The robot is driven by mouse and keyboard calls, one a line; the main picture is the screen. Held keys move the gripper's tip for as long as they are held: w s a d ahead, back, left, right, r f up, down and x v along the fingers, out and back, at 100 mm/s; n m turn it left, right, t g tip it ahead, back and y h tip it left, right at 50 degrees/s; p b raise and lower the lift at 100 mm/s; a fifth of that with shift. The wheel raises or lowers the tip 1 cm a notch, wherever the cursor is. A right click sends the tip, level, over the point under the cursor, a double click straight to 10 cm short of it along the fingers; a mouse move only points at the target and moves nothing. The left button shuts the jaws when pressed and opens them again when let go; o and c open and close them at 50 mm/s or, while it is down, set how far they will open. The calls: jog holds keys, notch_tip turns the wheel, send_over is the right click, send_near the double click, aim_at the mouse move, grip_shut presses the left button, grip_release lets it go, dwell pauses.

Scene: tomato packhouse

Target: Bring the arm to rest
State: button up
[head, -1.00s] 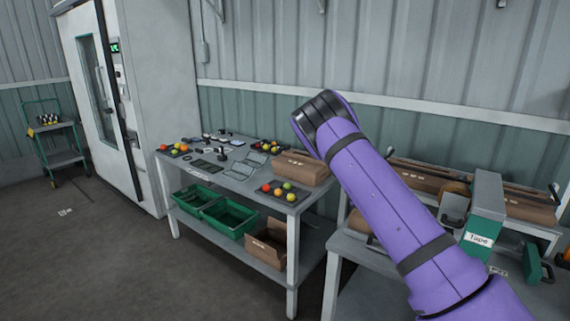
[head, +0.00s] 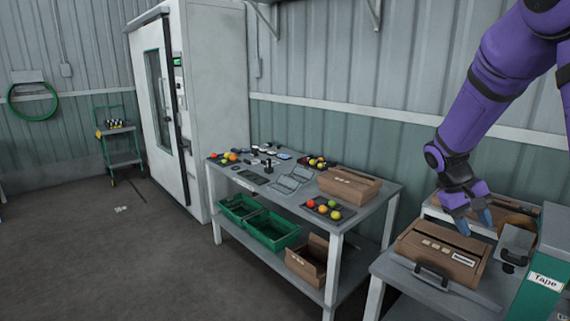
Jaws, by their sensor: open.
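My purple arm comes in from the top right in the head view, bent at a black joint. My gripper (head: 474,222) hangs at its end, fingers pointing down, above the far edge of a brown cardboard box (head: 433,258) on the right-hand table (head: 392,268). It is open, and I see nothing between the fingers. Whether the fingertips touch the box cannot be told from this angle.
The middle table (head: 387,200) bears tomato trays, tools and a carton (head: 349,184), with green crates (head: 270,231) below. A tall white cabinet (head: 215,95) stands behind.

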jog(key=s+a+r+t+y, duration=0.1)
jog(key=s+a+r+t, duration=0.2)
jog(key=s+a+r, duration=0.2)
jog(key=s+a+r+n+t+y, duration=0.1)
jog(key=s+a+r, duration=0.4)
jog(key=s, duration=0.5)
jog(key=s+a+r+t+y, duration=0.3)
jog(key=s+a+r+t, duration=0.2)
jog(key=s, duration=0.2)
jog(key=shift+s+a, duration=0.3)
jog(key=shift+a, duration=0.05)
